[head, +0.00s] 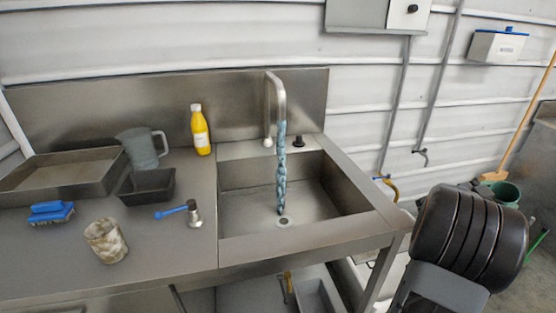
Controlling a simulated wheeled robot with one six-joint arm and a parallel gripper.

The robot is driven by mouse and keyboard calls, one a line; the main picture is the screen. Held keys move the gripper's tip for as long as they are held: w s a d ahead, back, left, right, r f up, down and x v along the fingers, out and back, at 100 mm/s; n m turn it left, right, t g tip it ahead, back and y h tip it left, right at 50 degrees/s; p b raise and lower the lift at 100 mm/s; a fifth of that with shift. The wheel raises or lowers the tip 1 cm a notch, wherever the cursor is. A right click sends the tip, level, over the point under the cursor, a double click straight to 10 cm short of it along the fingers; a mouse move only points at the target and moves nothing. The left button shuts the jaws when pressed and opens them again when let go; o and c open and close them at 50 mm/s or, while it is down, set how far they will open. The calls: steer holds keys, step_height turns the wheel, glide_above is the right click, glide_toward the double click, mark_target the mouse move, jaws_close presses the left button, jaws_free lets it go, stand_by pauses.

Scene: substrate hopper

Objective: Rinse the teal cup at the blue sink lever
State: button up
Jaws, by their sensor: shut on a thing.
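The blue sink lever (172,211) sticks out to the left from a short metal post on the counter, left of the sink basin (240,200). A curved metal spout (279,92) stands behind the basin. A bluish stream of water (281,165) runs from it straight down to the drain. I cannot make out the teal cup anywhere in the head view. My gripper is not in view, so I cannot see what it holds.
The counter left of the sink holds a mottled cup (106,240), a black tray (147,186), a grey jug (143,148), a yellow bottle (200,131), a blue brush (50,212) and a large metal tray (75,165). A big dark ribbed shape fills the lower right.

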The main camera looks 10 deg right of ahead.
steer(key=shift+r, duration=0.1)
stand_by(0.5)
steer(key=s+a+r+p, duration=0.1)
steer(key=s+r, duration=0.2)
steer(key=s, duration=0.1)
steer(key=shift+s+a+r+p, duration=0.25)
steer(key=shift+s+r+p, duration=0.1)
steer(key=shift+s+r, duration=0.05)
stand_by(0.3)
